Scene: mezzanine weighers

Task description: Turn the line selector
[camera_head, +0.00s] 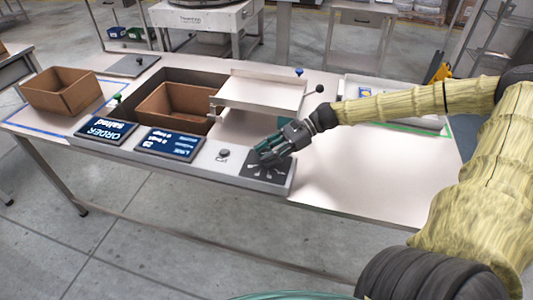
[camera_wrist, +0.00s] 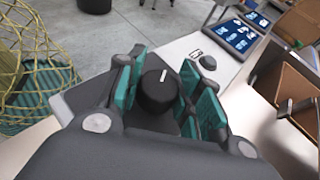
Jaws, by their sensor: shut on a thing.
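The line selector is a round black knob (camera_wrist: 157,95) with a white pointer line on its top. In the wrist view it sits between my teal-padded fingers, and the pointer line points almost straight up the picture. My gripper (camera_head: 266,150) is shut on this knob, reaching down from the right. In the head view the fingers hide the knob. Its dark dial plate (camera_head: 265,170) with white radiating marks shows below them, at the right end of the front console; some of the plate's marks are covered.
Left of the dial, a small grey button (camera_head: 223,154) and two blue screens (camera_head: 170,143) (camera_head: 106,130) line the console. Behind stand a brown box (camera_head: 174,105) in a grey bay, a raised white platform (camera_head: 262,92) and a black ball-ended lever (camera_head: 320,89). Another box (camera_head: 60,91) stands left.

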